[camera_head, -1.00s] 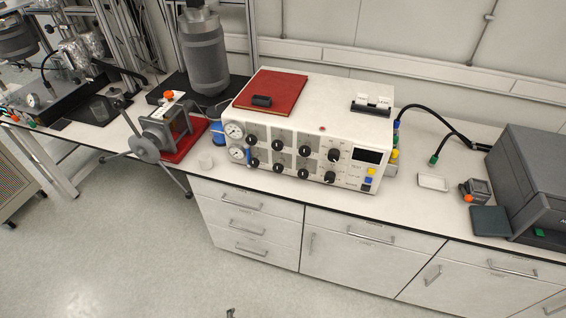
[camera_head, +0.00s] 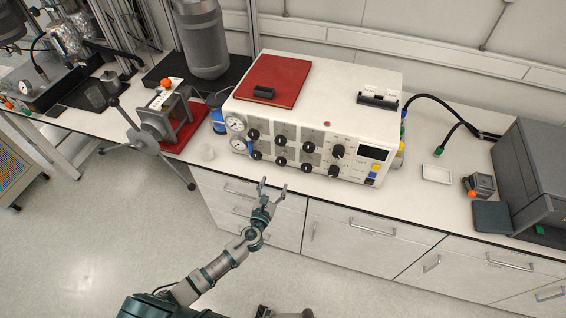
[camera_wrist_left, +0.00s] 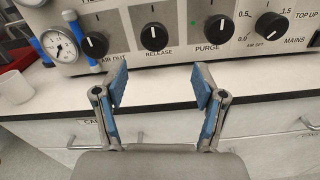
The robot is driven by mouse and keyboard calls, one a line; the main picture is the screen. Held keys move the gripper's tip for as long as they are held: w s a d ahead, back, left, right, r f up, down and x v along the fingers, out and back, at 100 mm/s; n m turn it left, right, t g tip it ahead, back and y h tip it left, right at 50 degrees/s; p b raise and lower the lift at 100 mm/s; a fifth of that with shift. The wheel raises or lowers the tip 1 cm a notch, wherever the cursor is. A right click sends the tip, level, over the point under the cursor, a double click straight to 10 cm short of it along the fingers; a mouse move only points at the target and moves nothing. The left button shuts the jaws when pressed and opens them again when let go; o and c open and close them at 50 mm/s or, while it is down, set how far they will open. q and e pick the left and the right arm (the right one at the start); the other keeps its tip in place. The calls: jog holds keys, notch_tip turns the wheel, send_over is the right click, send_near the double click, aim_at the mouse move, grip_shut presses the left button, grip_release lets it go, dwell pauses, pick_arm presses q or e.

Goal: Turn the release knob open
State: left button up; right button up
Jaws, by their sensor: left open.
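The release knob (camera_wrist_left: 154,36) is a round black knob with a white pointer line, above the label RELEASE in the left wrist view. In the head view it is in the lower row of knobs (camera_head: 281,161) on the white control box (camera_head: 330,110). My left gripper (camera_head: 273,185) is open and empty in front of the box, below the knobs. In the left wrist view its two blue-padded fingers (camera_wrist_left: 160,80) are spread just below the release knob, apart from it. Of the right gripper, at most a grey part shows at the head view's bottom edge.
Other knobs flank it: an AIR OUT knob (camera_wrist_left: 95,45) and a PURGE knob (camera_wrist_left: 214,30). A gauge (camera_wrist_left: 60,45) with a blue lever is at the left. A small white cup (camera_head: 207,152) stands on the bench left of the box. Drawers (camera_head: 245,200) are below the bench edge.

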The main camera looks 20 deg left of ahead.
aim_at(280, 164)
pick_arm(q)
jog(key=w, duration=0.6)
jog(key=w+a, duration=0.1)
jog(key=w, duration=0.3)
jog(key=shift+f+b, duration=0.2)
jog(key=shift+b, duration=0.2)
jog(key=shift+w+d+r, duration=0.1)
jog(key=shift+w+d, duration=0.3)
jog(key=shift+d, duration=0.15)
jog(key=shift+a, duration=0.45)
jog(key=c, duration=1.1)
